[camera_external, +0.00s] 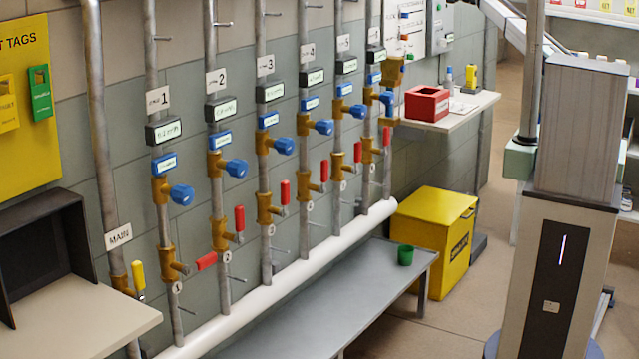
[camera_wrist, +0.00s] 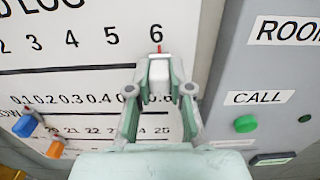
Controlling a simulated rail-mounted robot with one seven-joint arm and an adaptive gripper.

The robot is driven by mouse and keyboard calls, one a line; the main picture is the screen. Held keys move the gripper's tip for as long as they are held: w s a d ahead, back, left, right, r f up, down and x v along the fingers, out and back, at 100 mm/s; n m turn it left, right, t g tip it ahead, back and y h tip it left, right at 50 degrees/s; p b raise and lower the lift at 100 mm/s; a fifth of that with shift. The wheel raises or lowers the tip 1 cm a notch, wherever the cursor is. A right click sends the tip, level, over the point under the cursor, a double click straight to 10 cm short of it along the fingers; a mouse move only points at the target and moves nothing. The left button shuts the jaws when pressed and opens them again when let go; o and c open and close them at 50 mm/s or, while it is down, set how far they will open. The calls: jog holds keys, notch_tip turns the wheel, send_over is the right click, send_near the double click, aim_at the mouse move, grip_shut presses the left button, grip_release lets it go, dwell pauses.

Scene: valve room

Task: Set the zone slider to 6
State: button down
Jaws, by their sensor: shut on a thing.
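In the wrist view, the white zone slider knob (camera_wrist: 160,72) sits between the fingertips of my gripper (camera_wrist: 160,88), which is shut on it. The knob's red pointer (camera_wrist: 159,48) stands right under the printed 6 (camera_wrist: 156,33), at the right end of the top scale. The slider board (camera_wrist: 60,85) is white and also shows on the back wall in the external view (camera_external: 392,40). My gripper cannot be made out in the external view. My fingers hide part of the lower scales.
Lower on the board are a blue knob (camera_wrist: 28,126) and an orange knob (camera_wrist: 56,148). Right of the board is a grey panel with a green CALL button (camera_wrist: 245,123). A shelf with a red box (camera_external: 427,103) stands below the board.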

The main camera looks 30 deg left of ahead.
jog(key=shift+w+r, duration=0.1)
jog(key=shift+w, duration=0.05)
jog(key=c, duration=1)
grip_release()
jog(key=shift+w, duration=0.15)
jog(key=shift+c, duration=0.2)
jog(key=s+d, duration=0.1)
jog(key=d, duration=1.1)
jog(key=shift+s, duration=0.15)
